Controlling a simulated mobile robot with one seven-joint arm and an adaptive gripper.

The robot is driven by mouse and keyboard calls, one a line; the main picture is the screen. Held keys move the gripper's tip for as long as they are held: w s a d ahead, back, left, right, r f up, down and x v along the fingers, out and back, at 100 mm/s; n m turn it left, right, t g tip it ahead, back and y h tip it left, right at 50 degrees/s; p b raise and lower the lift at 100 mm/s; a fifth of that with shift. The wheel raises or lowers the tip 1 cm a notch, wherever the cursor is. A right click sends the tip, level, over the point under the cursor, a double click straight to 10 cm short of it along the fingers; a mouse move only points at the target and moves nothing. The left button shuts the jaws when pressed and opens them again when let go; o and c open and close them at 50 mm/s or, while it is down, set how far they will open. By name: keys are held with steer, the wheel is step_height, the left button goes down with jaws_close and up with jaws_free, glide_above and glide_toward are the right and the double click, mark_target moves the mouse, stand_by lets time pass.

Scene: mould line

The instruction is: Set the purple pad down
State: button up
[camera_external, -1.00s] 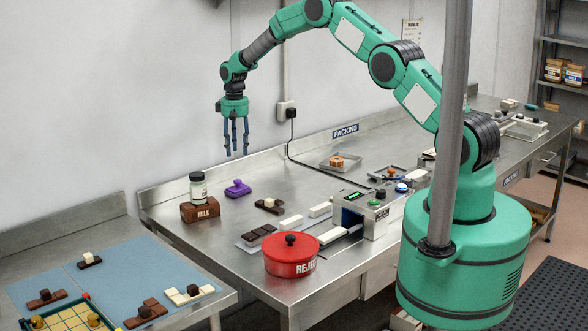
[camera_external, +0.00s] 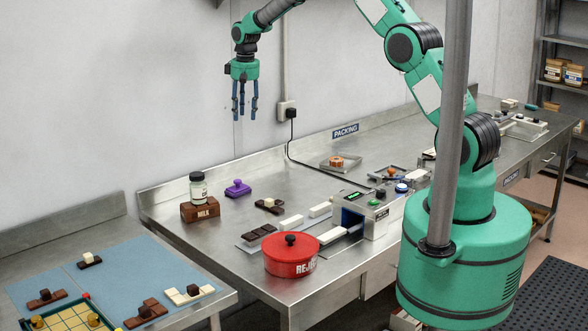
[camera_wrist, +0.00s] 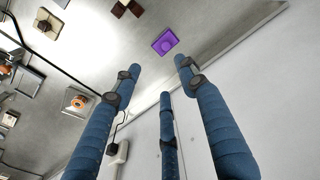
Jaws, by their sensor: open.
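The purple pad (camera_external: 238,188) rests on the steel bench, with its knob upward, right of the jar. It also shows in the wrist view as a purple square (camera_wrist: 165,41) on the bench, beyond my fingertips. My gripper (camera_external: 244,114) is open and empty, with its blue fingers pointing down, high above the bench and the pad. In the wrist view its fingers (camera_wrist: 155,78) are spread with nothing between them.
A white jar (camera_external: 198,186) stands on a brown MILK block (camera_external: 200,211) left of the pad. A red REJECT pot (camera_external: 291,256) stands at the bench's front. Chocolate pieces (camera_external: 268,205) lie right of the pad. The wall (camera_external: 100,90) rises behind the bench.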

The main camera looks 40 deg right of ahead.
steer(key=s+r+t, duration=0.2)
steer(key=s+r, duration=2.2)
steer(key=s, duration=0.1)
steer(key=s+t, duration=0.2)
steer(key=s, duration=2.9)
steer(key=shift+s+a+r+t, duration=0.2)
steer(key=shift+s+a+t, duration=0.15)
steer(key=shift+a+t, duration=0.05)
steer(key=shift+f, duration=0.15)
step_height(320, 180, down, 17)
steer(key=b, duration=1.7)
